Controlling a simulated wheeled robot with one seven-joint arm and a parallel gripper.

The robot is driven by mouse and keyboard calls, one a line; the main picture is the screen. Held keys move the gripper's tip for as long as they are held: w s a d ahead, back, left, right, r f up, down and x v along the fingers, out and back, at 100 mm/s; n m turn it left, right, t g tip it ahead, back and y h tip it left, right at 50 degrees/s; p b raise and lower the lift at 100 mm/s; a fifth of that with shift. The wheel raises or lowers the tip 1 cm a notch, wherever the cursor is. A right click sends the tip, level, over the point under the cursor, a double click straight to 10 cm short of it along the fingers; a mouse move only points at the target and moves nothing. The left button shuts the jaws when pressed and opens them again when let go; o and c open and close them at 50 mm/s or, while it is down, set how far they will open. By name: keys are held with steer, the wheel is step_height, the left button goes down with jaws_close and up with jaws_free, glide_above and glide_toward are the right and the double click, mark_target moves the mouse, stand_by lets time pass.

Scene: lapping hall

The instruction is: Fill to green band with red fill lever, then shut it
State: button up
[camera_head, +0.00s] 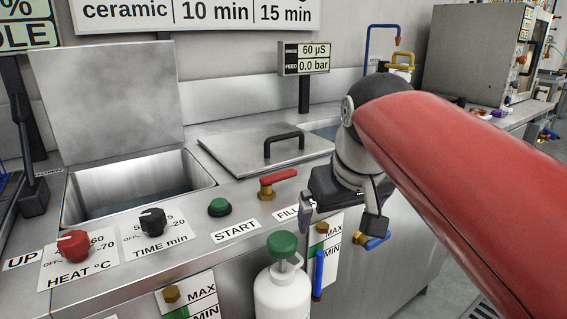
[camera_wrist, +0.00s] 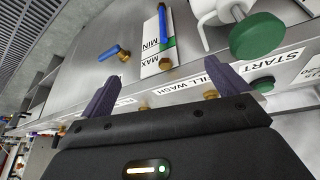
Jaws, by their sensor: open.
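The red fill lever (camera_head: 278,177) sits on a brass valve on the steel counter, behind the FILL label (camera_head: 287,213), its handle lying roughly sideways. My gripper (camera_head: 341,213) is open and empty, to the right of the lever and apart from it, over the counter's front edge. In the wrist view my gripper (camera_wrist: 168,88) points at the front panel, with brass fittings (camera_wrist: 210,94) near its right finger; I cannot make out the red handle there.
A white bottle with a green knob (camera_head: 283,244) stands before the counter. A blue-handled valve (camera_head: 374,242) is below my gripper. Behind are an open tank (camera_head: 140,185), a closed lid (camera_head: 262,150) and a display (camera_head: 304,58) reading 60 µS, 0.0 bar.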

mark_target(279, 174)
steer(key=w+a+r+n+g+y, duration=0.15)
steer(key=w+a+r+n, duration=0.25)
steer(key=w+a+r, duration=0.6)
steer(key=shift+y, duration=0.25)
steer(key=w+f+b, duration=0.1)
steer(key=f, duration=0.1)
steer(key=w+f+b, duration=0.1)
steer(key=f, duration=0.2)
steer(key=w+f+b, duration=0.1)
steer(key=f, duration=0.2)
steer(key=shift+w+d+f, duration=0.2)
steer(key=shift+w+d, duration=0.05)
